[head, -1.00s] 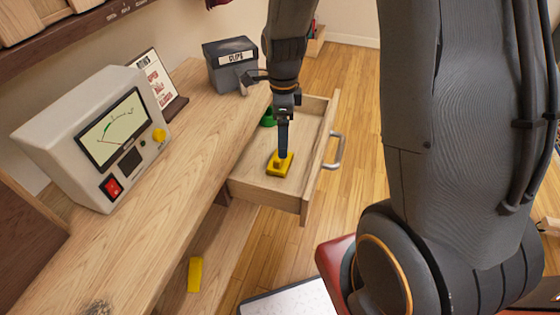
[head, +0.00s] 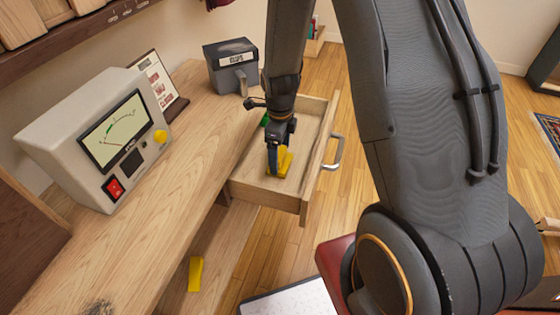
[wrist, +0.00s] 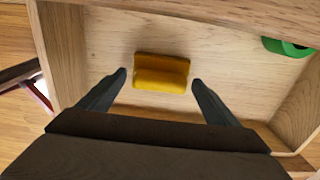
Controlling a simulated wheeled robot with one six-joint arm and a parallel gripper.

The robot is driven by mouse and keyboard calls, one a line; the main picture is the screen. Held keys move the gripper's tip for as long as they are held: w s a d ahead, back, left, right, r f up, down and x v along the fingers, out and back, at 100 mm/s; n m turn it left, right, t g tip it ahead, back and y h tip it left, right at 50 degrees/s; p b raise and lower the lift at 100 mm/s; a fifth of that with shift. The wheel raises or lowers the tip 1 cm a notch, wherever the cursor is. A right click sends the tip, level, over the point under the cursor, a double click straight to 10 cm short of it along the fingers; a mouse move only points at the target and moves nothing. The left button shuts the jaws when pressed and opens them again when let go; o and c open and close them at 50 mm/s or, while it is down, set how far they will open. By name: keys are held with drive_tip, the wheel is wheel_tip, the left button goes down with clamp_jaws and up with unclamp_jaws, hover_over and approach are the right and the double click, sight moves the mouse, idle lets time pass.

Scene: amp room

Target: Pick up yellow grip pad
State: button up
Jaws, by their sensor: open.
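The yellow grip pad (head: 286,160) lies on the floor of the open drawer, partly hidden behind my gripper in the head view. The wrist view shows the pad (wrist: 161,73) as a short yellow block with a raised ridge. My gripper (head: 276,170) is low in the drawer at the pad. In the wrist view my gripper (wrist: 158,77) is open, with one fingertip on each side of the pad and a small gap at both sides. I cannot tell how far the tips are above the drawer floor.
A green round thing (wrist: 288,47) lies in the drawer's corner. Another yellow piece (head: 195,274) lies on the lower shelf. A meter box (head: 75,150) and a dark clips box (head: 231,66) stand on the bench.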

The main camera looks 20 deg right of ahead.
sight(280, 153)
drive_tip(key=shift+f, duration=0.25)
drive_tip(key=shift+c, duration=0.4)
drive_tip(key=c, duration=1.1)
drive_tip(key=shift+r, duration=0.15)
wheel_tip(280, 153, up, 10)
drive_tip(key=shift+f+b, duration=0.1)
drive_tip(key=shift+b, duration=0.2)
